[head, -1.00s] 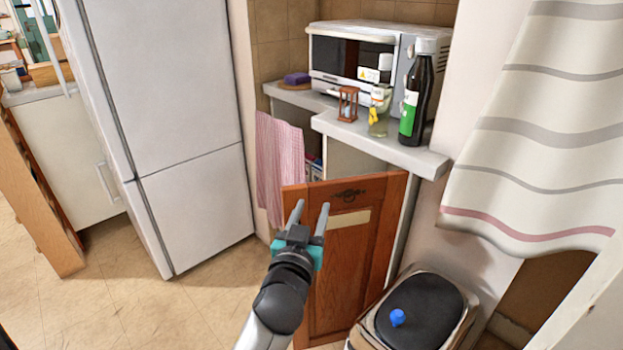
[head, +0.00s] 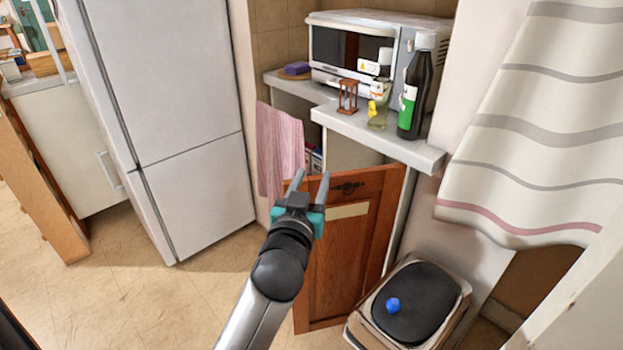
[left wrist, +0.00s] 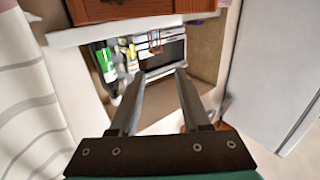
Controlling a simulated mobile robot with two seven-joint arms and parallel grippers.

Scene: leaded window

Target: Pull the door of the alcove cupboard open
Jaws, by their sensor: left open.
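The alcove cupboard's brown wooden door (head: 345,255) stands partly open below the grey shelf. It has a dark ornament (head: 348,188) and a pale strip near its top. Its left edge stands out from the alcove, and the inside shows behind it at upper left. In the left wrist view brown wood (left wrist: 125,9) shows at the top edge. My left gripper (head: 311,180) is open and empty, in front of the door's upper left corner in the head view. Its spread fingers (left wrist: 158,75) also show in the left wrist view. I cannot tell whether they touch the door. My right gripper is out of view.
A microwave (head: 350,45), bottles (head: 413,95) and a small hourglass (head: 347,97) stand on the shelf (head: 385,142). A bin (head: 425,300) with a blue item on its lid stands right of the door. A fridge (head: 175,130) stands left. Floor is clear between fridge and door.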

